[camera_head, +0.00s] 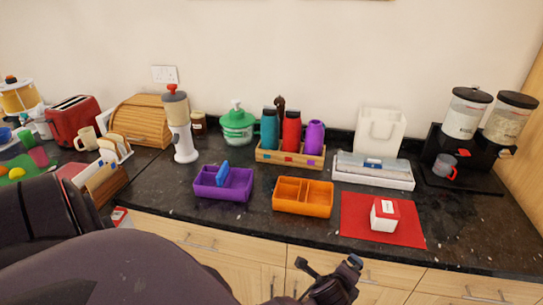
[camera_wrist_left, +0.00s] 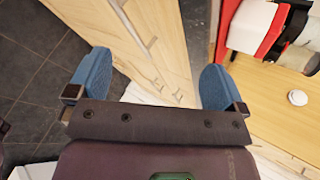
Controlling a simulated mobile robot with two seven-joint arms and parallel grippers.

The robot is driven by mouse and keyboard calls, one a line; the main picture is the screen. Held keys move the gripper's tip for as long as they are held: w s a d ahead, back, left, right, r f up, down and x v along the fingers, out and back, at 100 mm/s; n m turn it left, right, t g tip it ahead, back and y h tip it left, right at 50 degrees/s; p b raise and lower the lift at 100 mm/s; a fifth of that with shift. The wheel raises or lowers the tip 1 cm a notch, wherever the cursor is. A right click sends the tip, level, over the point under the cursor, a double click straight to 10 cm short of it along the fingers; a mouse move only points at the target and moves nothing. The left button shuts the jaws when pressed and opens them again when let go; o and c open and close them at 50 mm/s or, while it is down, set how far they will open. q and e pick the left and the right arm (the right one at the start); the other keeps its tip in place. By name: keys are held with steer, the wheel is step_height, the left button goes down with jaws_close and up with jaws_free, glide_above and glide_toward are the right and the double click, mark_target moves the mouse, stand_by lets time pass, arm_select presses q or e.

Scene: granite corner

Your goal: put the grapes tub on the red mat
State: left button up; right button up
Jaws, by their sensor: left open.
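I cannot make out a tub marked as grapes. The red mat (camera_head: 358,222) lies flat on the dark counter at the front right. A small white box with a red top (camera_head: 384,215) stands on it; its label is too small to read. My left gripper (camera_head: 329,264) is low in front of the cabinet fronts, below the counter edge. Its blue fingers stand wide apart in the left wrist view (camera_wrist_left: 157,65), with nothing between them. My right gripper does not show.
A purple divided bin (camera_head: 224,190) holding a blue item and an orange divided bin (camera_head: 303,195) stand left of the mat. Behind are a wooden bottle crate (camera_head: 290,158), a white tray (camera_head: 373,178) and dispensers (camera_head: 465,113). Cabinet doors (camera_wrist_left: 150,45) rise before my left gripper.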

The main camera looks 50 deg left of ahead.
arm_select(q)
steer(key=s+a+f+n+h, duration=0.1)
steer(key=s+a+n, duration=0.3)
steer(key=s+n, duration=0.4)
steer(key=s+a+f+n+t+h, duration=0.1)
steer(key=s+a+f+n, duration=0.2)
steer(key=s+n, duration=0.6)
steer(key=shift+s+a+f+n+h, duration=0.15)
steer(key=shift+s+a+n+h, duration=0.2)
steer(key=shift+s, duration=0.45)
